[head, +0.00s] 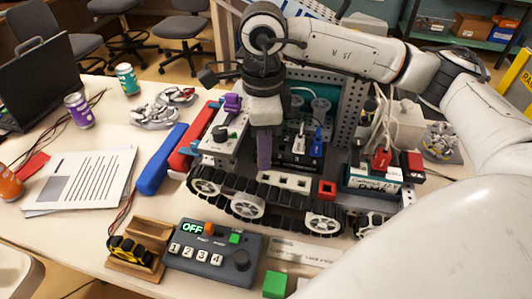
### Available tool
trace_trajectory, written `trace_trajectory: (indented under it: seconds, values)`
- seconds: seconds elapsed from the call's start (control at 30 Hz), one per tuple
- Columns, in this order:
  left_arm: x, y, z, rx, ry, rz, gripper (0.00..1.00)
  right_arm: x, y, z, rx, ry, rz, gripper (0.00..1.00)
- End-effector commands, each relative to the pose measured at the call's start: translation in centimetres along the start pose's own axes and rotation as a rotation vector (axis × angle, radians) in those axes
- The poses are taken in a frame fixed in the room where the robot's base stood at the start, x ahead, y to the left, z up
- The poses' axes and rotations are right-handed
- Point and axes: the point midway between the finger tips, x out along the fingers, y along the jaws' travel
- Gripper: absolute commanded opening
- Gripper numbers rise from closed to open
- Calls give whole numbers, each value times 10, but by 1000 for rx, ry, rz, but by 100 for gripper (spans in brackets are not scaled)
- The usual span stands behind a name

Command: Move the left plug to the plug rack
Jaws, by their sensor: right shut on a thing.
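My right gripper (264,163) points down over the tracked robot, in front of the dark block. Its white and dark body and a narrow purple-grey part below it show. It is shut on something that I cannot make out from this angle. A white plug (299,141) and a blue plug (317,139) stand upright on the dark block (298,162) marked with numbers, just right of the gripper. Two red connectors, a left one (382,158) and a right one (412,163), sit further right with white cables. Which is the left plug is unclear. My left gripper is not in view.
The tracked robot (247,208) fills the middle of the table. In front are a control box (213,252) reading OFF, a wooden holder (150,232) and a green cube (275,284). Blue and red bars (160,160) lie left. Papers, cans and a laptop occupy the left side.

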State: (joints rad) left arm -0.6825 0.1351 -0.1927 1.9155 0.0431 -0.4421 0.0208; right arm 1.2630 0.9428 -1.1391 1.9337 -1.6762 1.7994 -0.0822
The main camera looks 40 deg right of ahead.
Motion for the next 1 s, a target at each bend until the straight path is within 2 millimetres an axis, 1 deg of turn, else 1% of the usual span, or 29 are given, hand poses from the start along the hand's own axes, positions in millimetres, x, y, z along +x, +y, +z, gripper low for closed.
trace_trajectory:
  seconds: [0.03, 0.1, 0.2, 0.3, 0.53, 0.77, 1.0]
  values:
    - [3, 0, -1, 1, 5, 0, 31, 4, -2, -2, 77, 1, 0, 0]
    - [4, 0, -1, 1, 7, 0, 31, 7, -4, -3, 172, 1, -1, 0]
    - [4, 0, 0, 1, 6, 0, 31, 9, -6, -5, 264, 1, -1, 0]
    - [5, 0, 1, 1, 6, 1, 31, 11, -7, -5, 309, 1, -2, 0]
    - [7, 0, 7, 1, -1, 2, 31, 18, -8, -6, 319, 2, -2, 0]
    - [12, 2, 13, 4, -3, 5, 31, 34, -7, -6, 318, 2, -3, 0]
    - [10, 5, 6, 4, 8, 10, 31, 33, -7, -6, 317, 0, -3, 0]
